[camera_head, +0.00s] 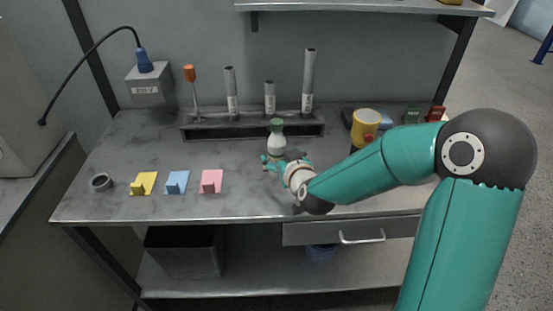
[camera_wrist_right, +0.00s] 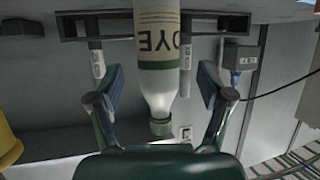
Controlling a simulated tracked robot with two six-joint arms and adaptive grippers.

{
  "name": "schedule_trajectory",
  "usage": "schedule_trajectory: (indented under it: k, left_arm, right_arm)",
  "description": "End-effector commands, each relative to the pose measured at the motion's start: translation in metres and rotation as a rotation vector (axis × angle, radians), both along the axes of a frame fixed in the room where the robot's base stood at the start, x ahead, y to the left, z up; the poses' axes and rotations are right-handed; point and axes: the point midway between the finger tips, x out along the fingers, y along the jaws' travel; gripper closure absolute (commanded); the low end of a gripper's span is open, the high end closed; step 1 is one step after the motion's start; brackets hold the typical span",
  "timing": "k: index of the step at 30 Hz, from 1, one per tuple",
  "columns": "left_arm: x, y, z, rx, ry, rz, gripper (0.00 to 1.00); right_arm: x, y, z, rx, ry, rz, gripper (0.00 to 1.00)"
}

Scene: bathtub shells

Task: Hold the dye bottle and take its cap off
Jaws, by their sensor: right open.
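The dye bottle (camera_head: 277,146) stands upright on the grey workbench, in front of the dark rack. It is pale with a label, and its green cap (camera_head: 277,124) is on top. In the right wrist view, upside down, the bottle (camera_wrist_right: 157,75) shows "DYE" on its label, and the green cap (camera_wrist_right: 162,127) is on its neck. My right gripper (camera_head: 281,161) is open at the bottle; its fingers (camera_wrist_right: 158,88) lie on either side of it, with gaps visible. My left gripper is in neither view.
A rack (camera_head: 215,131) with grey tubes and an orange-handled tool (camera_head: 190,75) stands behind. A yellow container (camera_head: 366,122) stands right.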

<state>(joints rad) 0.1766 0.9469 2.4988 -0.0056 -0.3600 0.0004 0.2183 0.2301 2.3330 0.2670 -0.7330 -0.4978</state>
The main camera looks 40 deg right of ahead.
Motion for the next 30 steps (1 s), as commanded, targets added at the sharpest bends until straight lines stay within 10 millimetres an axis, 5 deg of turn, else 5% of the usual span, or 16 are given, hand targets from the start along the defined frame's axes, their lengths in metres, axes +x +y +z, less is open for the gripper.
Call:
schedule_trajectory:
  k: [12, 20, 30]
  left_arm:
    - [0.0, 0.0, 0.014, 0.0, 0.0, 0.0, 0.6]
    - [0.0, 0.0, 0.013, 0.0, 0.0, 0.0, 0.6]
    - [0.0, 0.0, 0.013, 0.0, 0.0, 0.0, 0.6]
  right_arm:
    - [0.04, -0.014, -0.02, 0.0, 0.001, 0.001, 0.21]
    - [0.042, -0.014, -0.022, 0.0, 0.0, 0.002, 0.21]
    - [0.042, -0.014, -0.021, 0.0, 0.0, 0.002, 0.76]
